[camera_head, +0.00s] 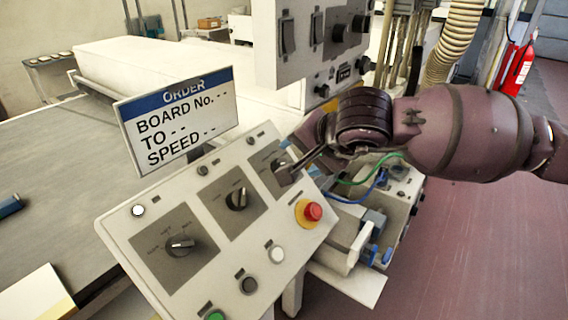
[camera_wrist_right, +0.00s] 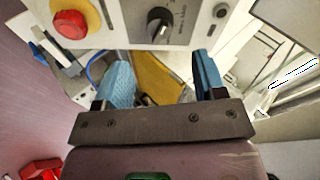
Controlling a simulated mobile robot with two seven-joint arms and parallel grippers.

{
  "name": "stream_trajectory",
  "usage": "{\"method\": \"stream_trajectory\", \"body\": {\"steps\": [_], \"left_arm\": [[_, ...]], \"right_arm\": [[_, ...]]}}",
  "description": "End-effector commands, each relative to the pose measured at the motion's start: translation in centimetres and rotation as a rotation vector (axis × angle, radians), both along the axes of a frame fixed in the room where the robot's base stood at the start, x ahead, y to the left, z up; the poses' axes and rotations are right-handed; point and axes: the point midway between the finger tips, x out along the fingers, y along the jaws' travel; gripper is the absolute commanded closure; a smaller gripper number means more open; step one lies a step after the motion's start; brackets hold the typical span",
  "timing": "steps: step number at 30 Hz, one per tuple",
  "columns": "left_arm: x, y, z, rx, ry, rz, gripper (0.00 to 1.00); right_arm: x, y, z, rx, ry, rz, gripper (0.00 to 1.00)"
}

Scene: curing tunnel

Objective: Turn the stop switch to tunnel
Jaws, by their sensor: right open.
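A sloped control panel (camera_head: 226,207) carries three dark rotary switches on grey plates. The upper right switch (camera_head: 279,162) is beside my right gripper (camera_head: 289,174), whose finger partly covers it. In the wrist view a black rotary switch (camera_wrist_right: 160,23) lies ahead of the fingertips, roughly in line with the gap between them. My right gripper (camera_wrist_right: 163,75) is open with blue pads, and nothing is between them. The middle switch (camera_head: 238,199) and lower left switch (camera_head: 180,245) are clear of it. The switch labels are too small to read. My left gripper is out of view.
A red stop button (camera_head: 313,212) on a yellow base sits close below the gripper; it also shows in the wrist view (camera_wrist_right: 70,24). An order sign (camera_head: 178,120) stands behind the panel. A grey control box (camera_head: 318,45) hangs above. Several round buttons line the panel's front.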

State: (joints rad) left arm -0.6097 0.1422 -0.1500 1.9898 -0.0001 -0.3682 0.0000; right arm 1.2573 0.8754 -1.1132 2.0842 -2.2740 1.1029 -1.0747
Motion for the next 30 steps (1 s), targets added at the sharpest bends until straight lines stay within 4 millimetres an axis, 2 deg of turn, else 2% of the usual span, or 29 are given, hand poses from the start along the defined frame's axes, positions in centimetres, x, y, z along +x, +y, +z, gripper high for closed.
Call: {"method": "stream_trajectory", "body": {"steps": [6, 13, 19, 28, 30], "left_arm": [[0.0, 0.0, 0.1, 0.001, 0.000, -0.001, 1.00], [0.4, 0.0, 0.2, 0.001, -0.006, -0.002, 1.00], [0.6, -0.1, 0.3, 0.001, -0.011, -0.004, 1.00], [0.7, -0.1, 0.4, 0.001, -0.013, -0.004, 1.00], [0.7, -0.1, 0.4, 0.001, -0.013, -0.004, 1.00]], "right_arm": [[2.2, 1.7, -2.8, 0.002, 0.006, -0.001, 0.36], [3.9, 3.0, -5.0, 0.002, 0.004, 0.000, 0.36], [4.6, 3.5, -5.8, 0.003, 0.003, 0.000, 0.36], [4.7, 3.6, -5.9, 0.002, 0.003, -0.001, 0.36], [4.7, 3.6, -5.9, 0.003, 0.003, 0.000, 0.46]]}}
